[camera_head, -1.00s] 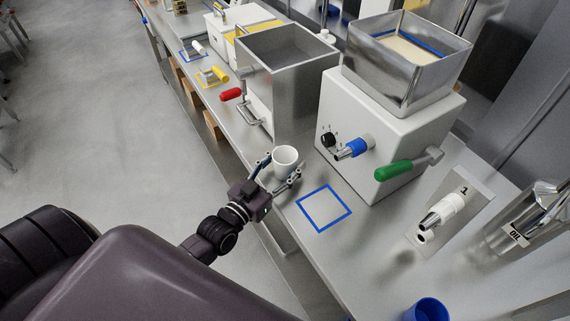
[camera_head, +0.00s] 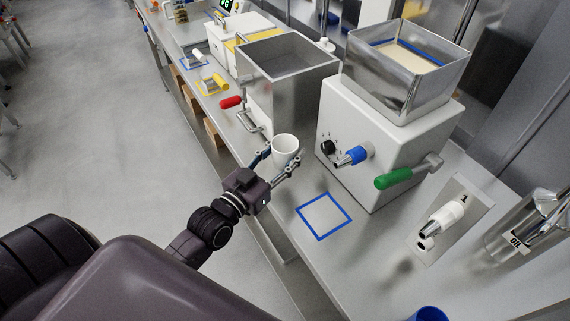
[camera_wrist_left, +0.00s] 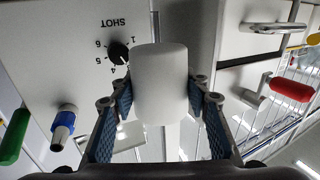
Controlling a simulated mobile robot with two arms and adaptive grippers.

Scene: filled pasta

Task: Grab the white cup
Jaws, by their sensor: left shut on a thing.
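The white cup (camera_head: 285,148) is between the fingers of my left gripper (camera_head: 277,163), near the counter's front edge, before the machines. The left gripper is shut on the cup, with a finger on either side of it. In the left wrist view the cup (camera_wrist_left: 160,85) fills the middle, between the blue-padded fingers (camera_wrist_left: 160,105). The cup's open mouth faces up in the head view. My right gripper does not show.
A white machine (camera_head: 360,120) with a blue nozzle (camera_head: 357,155) and a green handle (camera_head: 393,178) stands right of the cup. A metal hopper unit (camera_head: 285,70) with a red handle (camera_head: 231,103) stands behind it. A blue square outline (camera_head: 323,237) on the counter is empty.

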